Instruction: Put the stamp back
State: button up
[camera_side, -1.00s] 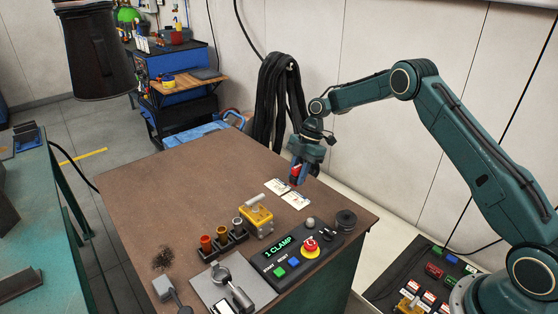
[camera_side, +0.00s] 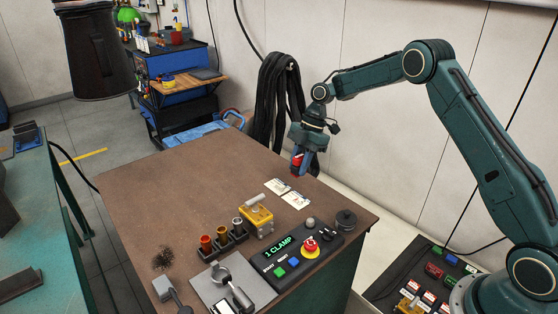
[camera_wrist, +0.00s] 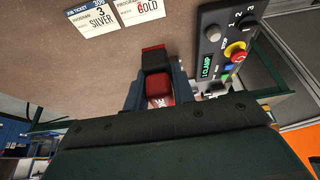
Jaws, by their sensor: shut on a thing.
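My gripper (camera_side: 300,166) is shut on the red and black stamp (camera_side: 296,160) and holds it above the table, just behind the two white job tickets (camera_side: 288,192). In the wrist view, the stamp (camera_wrist: 156,62) sits between the two fingers of my gripper (camera_wrist: 157,84). The tickets lie flat at the top of the wrist view, one reading silver (camera_wrist: 97,18) and the other gold (camera_wrist: 142,10). The underside of the stamp is hidden. A dark round item (camera_side: 346,219) stands at the table's right corner; I cannot tell what it is.
On the brown table (camera_side: 190,165) are a control box (camera_side: 297,252) reading "1 CLAMP" with a red stop button, a yellow block with a lever (camera_side: 257,217), a rack of small cups (camera_side: 222,243) and a grey clamp plate (camera_side: 232,288). The table's rear left is clear.

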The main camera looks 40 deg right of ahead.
notch_tip(320, 180, up, 8)
send_over(298, 219)
jog(key=d, duration=0.2)
jog(key=shift+a, duration=0.2)
notch_tip(298, 219, down, 20)
jog(key=shift+r, duration=0.1)
dwell(0.7)
jog(key=shift+f, duration=0.2)
jog(key=o, duration=0.5)
jog(key=shift+r, duration=0.1)
